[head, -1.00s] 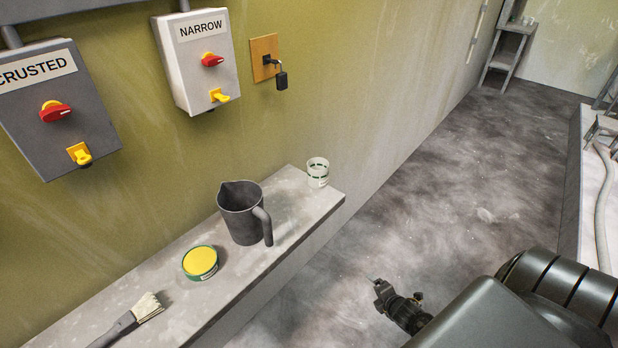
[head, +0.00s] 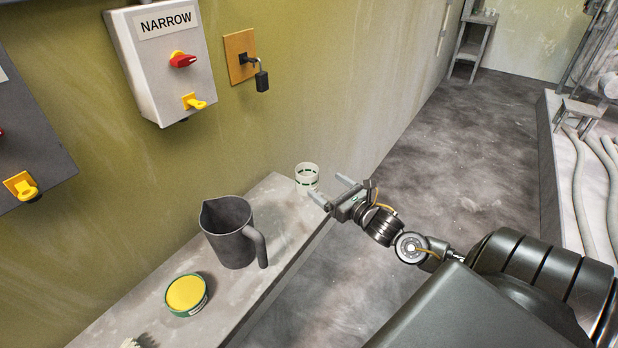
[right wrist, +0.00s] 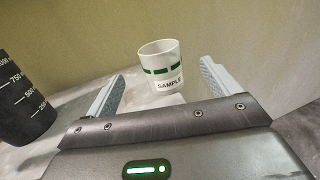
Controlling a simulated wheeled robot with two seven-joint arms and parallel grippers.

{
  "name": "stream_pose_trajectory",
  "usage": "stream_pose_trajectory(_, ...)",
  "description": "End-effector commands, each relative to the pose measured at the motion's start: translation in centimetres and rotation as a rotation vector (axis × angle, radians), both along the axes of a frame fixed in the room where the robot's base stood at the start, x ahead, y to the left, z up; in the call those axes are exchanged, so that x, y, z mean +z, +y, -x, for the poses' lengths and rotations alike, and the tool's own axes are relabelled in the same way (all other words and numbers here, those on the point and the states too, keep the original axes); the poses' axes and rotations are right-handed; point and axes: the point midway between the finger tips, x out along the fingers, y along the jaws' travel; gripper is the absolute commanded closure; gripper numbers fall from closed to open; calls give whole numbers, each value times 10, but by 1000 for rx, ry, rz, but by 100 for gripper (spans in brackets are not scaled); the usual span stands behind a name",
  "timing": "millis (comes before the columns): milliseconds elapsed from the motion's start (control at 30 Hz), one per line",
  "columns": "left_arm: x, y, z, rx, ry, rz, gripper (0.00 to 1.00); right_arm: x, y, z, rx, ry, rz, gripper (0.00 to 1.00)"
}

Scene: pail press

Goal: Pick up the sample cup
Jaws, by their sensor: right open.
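The sample cup (head: 306,178) is a small white cup with green marks, standing upright near the far end of the ledge. In the right wrist view the cup (right wrist: 161,68) shows its SAMPLE label and sits ahead of and between the two fingers, apart from them. My right gripper (head: 333,191) is open and empty, just to the right of the cup in the head view; its fingers also show in the right wrist view (right wrist: 160,92). My left gripper is not in view.
A dark grey jug (head: 228,236) stands on the ledge (head: 150,312), left of the cup. A yellow-topped tin (head: 186,294) is nearer. A NARROW switch box (head: 160,62) and a padlock (head: 262,81) hang on the wall. The floor right of the ledge is clear.

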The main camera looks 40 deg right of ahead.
Motion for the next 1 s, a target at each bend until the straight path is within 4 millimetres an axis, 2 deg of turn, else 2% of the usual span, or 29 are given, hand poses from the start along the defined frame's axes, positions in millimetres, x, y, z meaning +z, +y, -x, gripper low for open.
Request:
stream_pose_trajectory(100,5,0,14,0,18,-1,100,4,3,-23,3,-5,-1,11)
stream_pose_trajectory(233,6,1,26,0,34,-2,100,3,2,-36,1,-3,-1,11)
stream_pose_trajectory(467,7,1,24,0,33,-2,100,1,2,-41,1,-1,-1,11)
stream_pose_trajectory(700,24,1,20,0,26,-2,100,5,0,-73,-1,-3,-3,11)
stream_pose_trajectory(800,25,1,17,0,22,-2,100,3,0,-84,-2,-2,-2,11)
stream_pose_trajectory(1000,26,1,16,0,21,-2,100,1,1,-92,0,-1,-2,11)
